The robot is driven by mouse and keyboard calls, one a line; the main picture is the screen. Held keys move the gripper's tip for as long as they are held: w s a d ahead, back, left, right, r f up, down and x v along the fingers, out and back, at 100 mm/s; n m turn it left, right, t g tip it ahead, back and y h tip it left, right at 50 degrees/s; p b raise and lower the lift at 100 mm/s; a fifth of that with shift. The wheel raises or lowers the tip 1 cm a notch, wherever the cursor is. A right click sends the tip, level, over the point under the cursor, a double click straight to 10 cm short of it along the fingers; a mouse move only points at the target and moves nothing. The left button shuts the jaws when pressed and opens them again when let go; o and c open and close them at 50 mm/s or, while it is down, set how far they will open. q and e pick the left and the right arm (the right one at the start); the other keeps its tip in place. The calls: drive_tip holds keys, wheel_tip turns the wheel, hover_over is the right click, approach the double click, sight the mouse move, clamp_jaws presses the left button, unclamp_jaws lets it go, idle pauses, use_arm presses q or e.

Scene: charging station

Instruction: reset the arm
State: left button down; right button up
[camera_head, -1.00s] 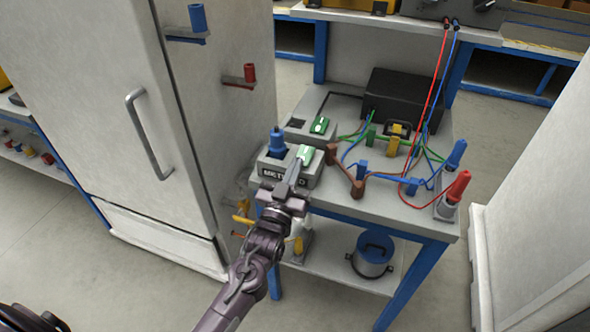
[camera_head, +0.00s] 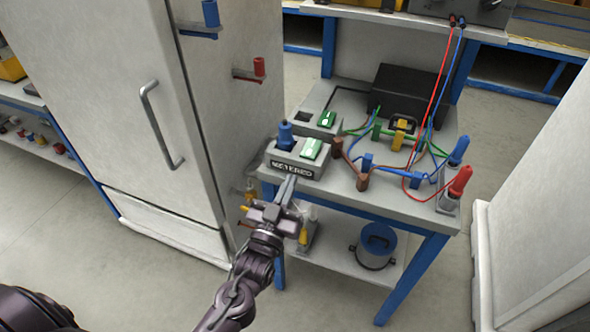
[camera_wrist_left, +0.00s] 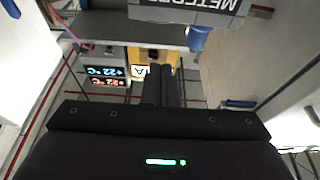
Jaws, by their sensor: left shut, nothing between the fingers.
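My left arm comes in from the bottom of the head view. Its gripper (camera_head: 287,190) is shut and empty, just in front of the bench's front edge and below the metered box (camera_head: 297,160). That box carries a blue plug and a green switch (camera_head: 312,148) on top. In the left wrist view the two closed fingers (camera_wrist_left: 160,85) point away from the camera, and the box's label (camera_wrist_left: 205,5) shows upside down at the top. My right gripper is not in view.
A grey cabinet (camera_head: 120,100) with a handle stands left of the bench (camera_head: 400,205). The bench top holds wires, a black box (camera_head: 408,92) and blue and red plugs (camera_head: 460,180). A blue-lidded pot (camera_head: 377,245) sits on the lower shelf. A white panel (camera_head: 540,200) stands at right.

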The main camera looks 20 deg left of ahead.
use_arm(q)
drive_tip(key=shift+s+f, duration=0.2)
drive_tip(key=shift+s, duration=0.25)
drive_tip(key=s+f+g+p, duration=0.1)
drive_tip(key=s+f+g, duration=0.2)
drive_tip(key=f, duration=0.8)
drive_tip(key=s+f+m+g+p, duration=0.1)
drive_tip(key=s+f+g, duration=0.25)
drive_tip(key=f, duration=0.65)
drive_tip(key=s+f+g, duration=0.2)
drive_tip(key=f+g, duration=0.1)
drive_tip(key=f, duration=0.8)
drive_tip(key=s+a+f+g, duration=0.1)
drive_tip(key=s+f+g, duration=0.2)
drive_tip(key=s+f, duration=0.3)
drive_tip(key=s+a+f+g+p, duration=0.1)
drive_tip(key=s+f+g, duration=0.3)
drive_tip(key=s, duration=1.1)
drive_tip(key=s+a+f+m+g+p, duration=0.1)
drive_tip(key=s+a+f+g, duration=0.2)
drive_tip(key=s+f, duration=0.6)
drive_tip(key=shift+s+f+g+y, duration=0.15)
drive_tip(key=shift+s+g+y, duration=0.35)
drive_tip(key=shift+s, duration=0.4)
